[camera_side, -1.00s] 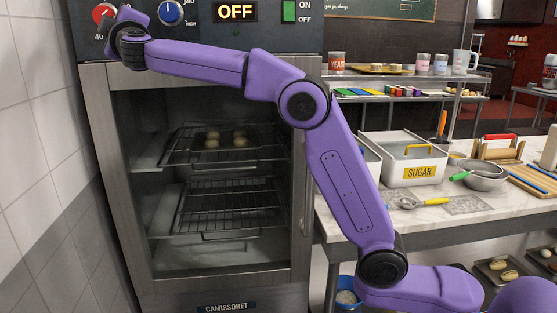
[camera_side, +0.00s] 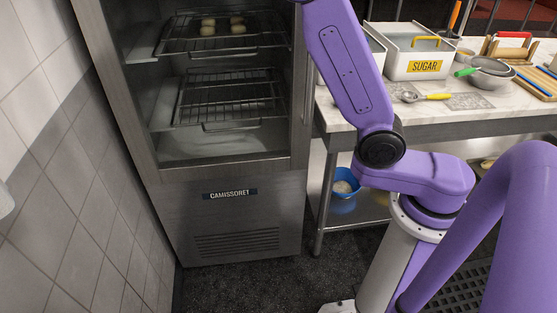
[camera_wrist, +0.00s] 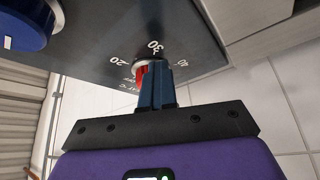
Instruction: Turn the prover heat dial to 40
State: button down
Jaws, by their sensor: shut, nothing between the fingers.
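The red heat dial (camera_wrist: 140,78) shows in the wrist view on the dark control panel (camera_wrist: 95,45), mostly hidden behind my fingers.
A blue knob (camera_wrist: 28,22) sits beside the red dial on the panel. A tiled wall (camera_side: 50,130) runs close along the prover's left side. A worktop (camera_side: 440,108) with a sugar bin (camera_side: 420,68) stands to the right. A blue bucket (camera_side: 345,185) sits beneath it.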

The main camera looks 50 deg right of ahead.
jog(key=shift+s+d+r, duration=0.1)
jog(key=s+a, duration=0.4)
jog(key=shift+s+f, duration=0.25)
jog(key=shift+f, duration=0.1)
dwell(0.6)
jog(key=w+d+r, duration=0.3)
jog(key=d, duration=0.2)
jog(key=shift+w+r, duration=0.15)
jog(key=shift+w, duration=0.05)
dwell(0.6)
